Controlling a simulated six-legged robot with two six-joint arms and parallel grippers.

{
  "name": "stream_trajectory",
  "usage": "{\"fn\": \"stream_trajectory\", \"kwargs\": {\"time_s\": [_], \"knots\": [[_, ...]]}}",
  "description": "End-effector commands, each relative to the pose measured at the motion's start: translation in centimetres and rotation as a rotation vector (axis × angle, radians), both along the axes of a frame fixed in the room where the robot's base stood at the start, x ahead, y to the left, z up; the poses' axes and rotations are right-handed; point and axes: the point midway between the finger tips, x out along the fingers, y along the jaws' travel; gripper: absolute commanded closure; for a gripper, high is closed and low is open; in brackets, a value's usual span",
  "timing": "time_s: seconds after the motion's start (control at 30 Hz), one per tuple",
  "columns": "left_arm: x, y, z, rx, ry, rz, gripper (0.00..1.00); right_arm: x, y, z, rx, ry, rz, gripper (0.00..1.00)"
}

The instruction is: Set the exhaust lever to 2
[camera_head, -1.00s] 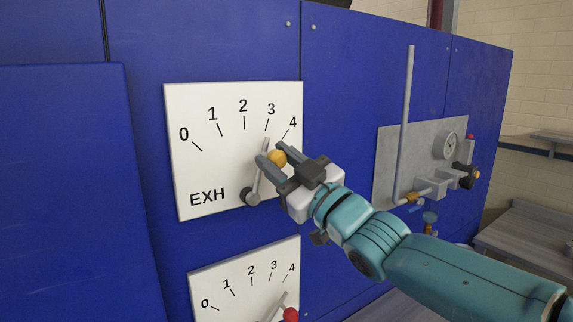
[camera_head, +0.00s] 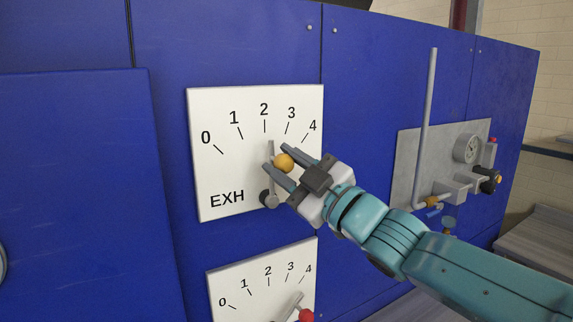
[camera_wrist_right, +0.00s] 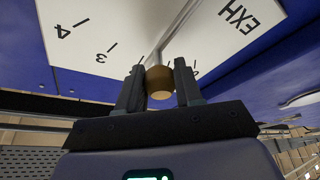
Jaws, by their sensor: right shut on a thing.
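The white EXH plate (camera_head: 210,170) carries marks from 0 to 4. Its grey exhaust lever (camera_head: 271,148) turns on a dark pivot at the plate's lower middle. The lever stands almost upright, its tip a little right of the 2 mark and short of the 3 mark. My right gripper (camera_head: 277,156) is shut on the lever's yellow knob (camera_head: 285,163). In the right wrist view the knob (camera_wrist_right: 159,82) sits between the two fingers (camera_wrist_right: 159,90). My left gripper is not in view.
A second dial plate (camera_head: 235,275) with a red-knobbed lever (camera_head: 306,315) lies just below. To the right are a grey panel (camera_head: 410,165) with a tall pipe (camera_head: 427,125), a gauge (camera_head: 466,149) and valves.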

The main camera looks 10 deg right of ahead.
Motion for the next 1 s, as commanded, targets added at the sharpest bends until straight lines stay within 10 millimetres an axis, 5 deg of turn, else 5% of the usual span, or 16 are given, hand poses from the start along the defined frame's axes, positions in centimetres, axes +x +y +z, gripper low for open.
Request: {"fn": "stream_trajectory", "kwargs": {"time_s": [0.03, 0.07, 0.13, 0.57, 1.0], "knots": [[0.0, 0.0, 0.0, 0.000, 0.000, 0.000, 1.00, -0.1, 0.0, 0.2, 0.002, -0.004, 0.001, 1.00], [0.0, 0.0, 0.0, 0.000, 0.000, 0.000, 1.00, -0.1, 0.0, 0.2, 0.002, -0.004, 0.001, 0.62], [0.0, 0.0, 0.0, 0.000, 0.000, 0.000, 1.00, -0.1, 0.0, 0.2, 0.003, -0.003, 0.001, 0.41], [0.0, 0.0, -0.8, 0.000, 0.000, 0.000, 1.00, -1.1, -0.9, -0.6, 0.003, -0.001, -0.001, 0.41], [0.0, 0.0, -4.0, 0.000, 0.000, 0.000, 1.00, -9.5, -7.3, -3.8, 0.001, -0.003, -0.004, 0.41]]}}
